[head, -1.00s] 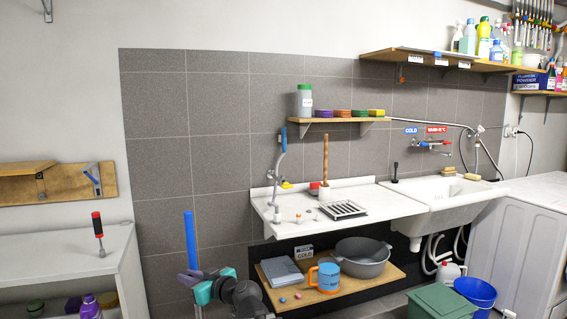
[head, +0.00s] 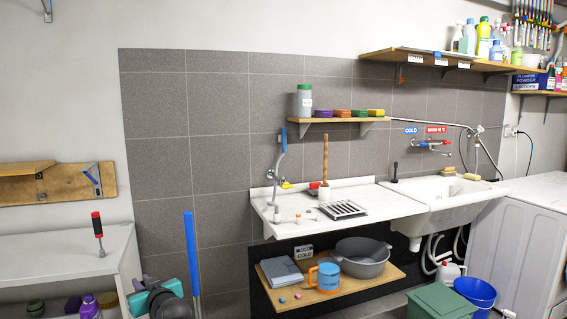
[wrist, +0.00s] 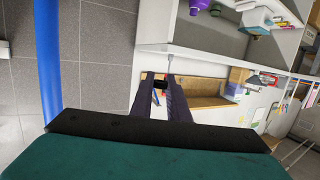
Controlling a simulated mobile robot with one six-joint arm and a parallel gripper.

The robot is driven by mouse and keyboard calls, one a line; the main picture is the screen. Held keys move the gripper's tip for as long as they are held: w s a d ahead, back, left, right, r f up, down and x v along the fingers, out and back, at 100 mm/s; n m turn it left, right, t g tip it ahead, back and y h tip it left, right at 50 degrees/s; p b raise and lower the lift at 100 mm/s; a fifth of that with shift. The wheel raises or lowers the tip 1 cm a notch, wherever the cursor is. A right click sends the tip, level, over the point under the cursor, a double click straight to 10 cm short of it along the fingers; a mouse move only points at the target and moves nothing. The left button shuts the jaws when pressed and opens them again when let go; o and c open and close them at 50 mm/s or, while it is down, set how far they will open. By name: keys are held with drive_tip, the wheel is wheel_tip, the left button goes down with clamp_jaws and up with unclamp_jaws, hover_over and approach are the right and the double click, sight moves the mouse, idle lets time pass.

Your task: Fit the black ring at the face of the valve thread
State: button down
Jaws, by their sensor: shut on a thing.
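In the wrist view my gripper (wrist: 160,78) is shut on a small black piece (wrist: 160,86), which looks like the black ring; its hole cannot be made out. In the head view my arm's teal and dark end (head: 168,291) is low at the left, left of the blue pole, and its fingertips are hidden. The valve thread cannot be picked out surely. A small fitting with a yellow part (head: 286,185) sits at the tiled wall behind the counter's left end, well right of and above my gripper, apart from it.
The blue pole (head: 191,245) stands close to my arm; it also shows large in the wrist view (wrist: 48,60). A white cabinet (head: 70,260) with a red-handled tool (head: 97,224) is at left. The white counter (head: 375,200) and a lower wooden shelf (head: 375,288) are at right.

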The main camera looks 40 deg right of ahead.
drive_tip(key=shift+d+r+m+h, duration=0.25)
drive_tip(key=shift+r+h, duration=0.1)
drive_tip(key=shift+r, duration=0.3)
drive_tip(key=shift+d+r+m+h, duration=0.25)
drive_tip(key=shift+r+h, duration=0.1)
drive_tip(key=shift+r, duration=0.25)
drive_tip(key=shift+a, duration=0.2)
